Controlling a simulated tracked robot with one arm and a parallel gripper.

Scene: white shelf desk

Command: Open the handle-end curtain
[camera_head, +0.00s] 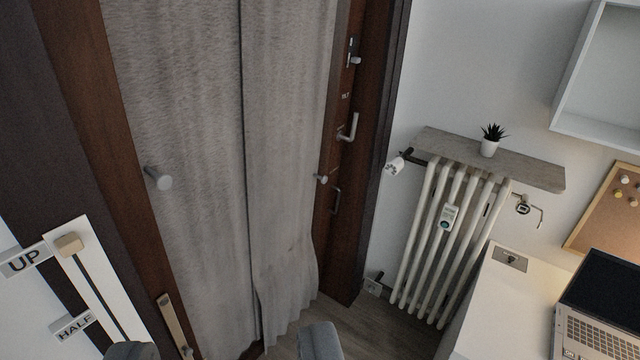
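A grey curtain hangs over the dark brown framed door in two panels that meet at a vertical line. The handle-end curtain (285,150) is the right panel, beside the lever handle (349,130) on the frame. The left panel (185,80) covers the rest. A round knob (321,179) sits at the right panel's outer edge. Another knob (160,178) is at the left panel's outer edge. My gripper (226,346) shows as two grey fingertips set wide apart at the bottom edge. It is open, with nothing visible between the fingers.
A white radiator (447,240) stands right of the door under a grey shelf (535,174) with a potted plant (489,140). A white desk (500,300) with a laptop (600,315) is at lower right. A slider panel marked UP and HALF (85,265) is at lower left.

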